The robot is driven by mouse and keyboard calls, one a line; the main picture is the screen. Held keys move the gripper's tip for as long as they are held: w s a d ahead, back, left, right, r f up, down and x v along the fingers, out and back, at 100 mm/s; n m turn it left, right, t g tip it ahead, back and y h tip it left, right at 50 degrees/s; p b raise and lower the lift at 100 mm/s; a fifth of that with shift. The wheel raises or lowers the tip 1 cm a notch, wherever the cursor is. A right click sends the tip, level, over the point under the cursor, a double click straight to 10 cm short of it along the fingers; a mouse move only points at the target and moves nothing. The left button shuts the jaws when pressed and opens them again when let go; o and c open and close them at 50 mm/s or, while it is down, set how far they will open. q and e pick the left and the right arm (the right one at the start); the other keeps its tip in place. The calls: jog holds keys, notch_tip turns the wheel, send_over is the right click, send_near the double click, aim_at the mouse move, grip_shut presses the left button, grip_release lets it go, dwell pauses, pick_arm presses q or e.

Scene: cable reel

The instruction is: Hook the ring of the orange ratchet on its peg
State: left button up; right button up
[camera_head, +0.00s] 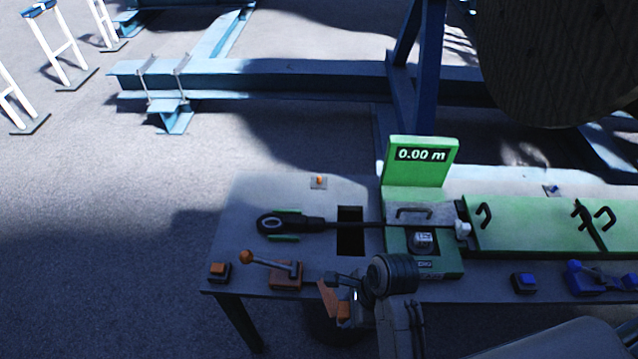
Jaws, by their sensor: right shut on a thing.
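My right gripper (345,287) is at the front edge of the bench, its arm coming in from the bottom. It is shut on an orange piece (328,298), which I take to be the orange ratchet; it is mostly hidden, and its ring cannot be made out. A small orange peg on a plate (318,182) is near the bench's back edge, beyond and left of the gripper, with nothing visible on it. My left gripper is not in view.
The grey bench (250,205) has a dark slot (350,240), a black cable end (272,224) and a green meter (420,155) reading 0.00 m. An orange-knobbed lever (270,268) stands left of the gripper. Blue parts (595,278) lie at right.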

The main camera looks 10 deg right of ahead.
jog(key=a, duration=0.1)
jog(key=a+r, duration=0.1)
jog(key=w+a+y, duration=0.1)
jog(key=shift+w+a+r, duration=0.1)
jog(key=shift+a+r, duration=0.05)
jog(key=shift+r, duration=0.15)
notch_tip(320, 180, down, 9)
jog(key=shift+s+f, duration=0.2)
jog(key=shift+s, duration=0.1)
